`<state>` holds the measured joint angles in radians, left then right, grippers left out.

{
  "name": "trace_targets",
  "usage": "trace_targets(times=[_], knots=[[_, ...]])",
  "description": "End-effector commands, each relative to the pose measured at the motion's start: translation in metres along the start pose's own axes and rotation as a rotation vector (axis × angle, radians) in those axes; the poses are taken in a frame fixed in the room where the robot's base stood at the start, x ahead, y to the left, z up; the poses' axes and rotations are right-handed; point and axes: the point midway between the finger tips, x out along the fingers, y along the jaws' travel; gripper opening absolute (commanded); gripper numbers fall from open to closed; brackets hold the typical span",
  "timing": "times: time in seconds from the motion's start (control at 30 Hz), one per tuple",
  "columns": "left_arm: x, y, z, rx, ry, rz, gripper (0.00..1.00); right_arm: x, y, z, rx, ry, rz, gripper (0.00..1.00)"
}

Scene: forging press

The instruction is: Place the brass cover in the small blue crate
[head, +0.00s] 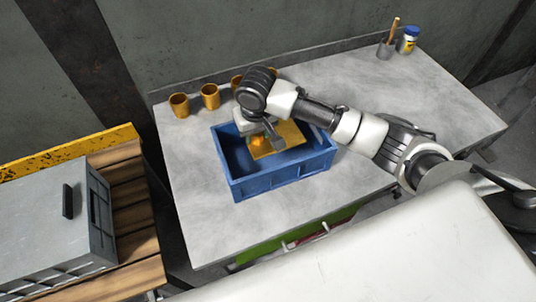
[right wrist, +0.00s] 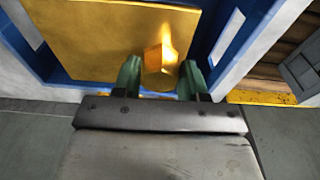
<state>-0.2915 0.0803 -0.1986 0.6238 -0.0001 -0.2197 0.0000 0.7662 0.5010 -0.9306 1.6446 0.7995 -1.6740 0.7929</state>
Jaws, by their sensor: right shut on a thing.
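The small blue crate (head: 283,182) stands on the grey table. The brass cover (head: 290,136) is a flat square golden plate with a knob, seen within the crate's outline, toward its back right. My right gripper (head: 262,139) reaches down over the crate. In the right wrist view, the green fingers of my right gripper (right wrist: 160,72) are closed on the knob of the brass cover (right wrist: 95,35), with blue crate walls (right wrist: 207,25) beside the plate. I cannot tell whether the plate touches the crate floor. My left gripper is not in view.
Several brass cups (head: 209,96) stand along the table's back edge, behind the crate. A grey cup (head: 385,51) with a stick and a blue-lidded jar (head: 409,42) stand at the back right. A grey box (head: 50,225) sits on wooden slats at left. The table right of the crate is clear.

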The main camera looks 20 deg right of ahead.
Motion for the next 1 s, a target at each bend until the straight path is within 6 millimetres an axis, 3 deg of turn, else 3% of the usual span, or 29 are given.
trace_targets(times=[0.1,0.27,0.5,1.0], knots=[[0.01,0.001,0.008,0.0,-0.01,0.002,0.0,0.01,0.0,0.0,0.0,0.005,-0.001,0.0],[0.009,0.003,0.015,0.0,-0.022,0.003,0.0,0.024,0.0,0.002,0.001,0.004,0.0,0.0],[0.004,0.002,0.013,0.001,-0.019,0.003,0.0,0.061,-0.001,0.006,0.0,0.004,-0.001,0.0],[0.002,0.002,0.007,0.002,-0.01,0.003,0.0,0.108,-0.001,0.011,0.001,0.005,-0.001,0.0]])
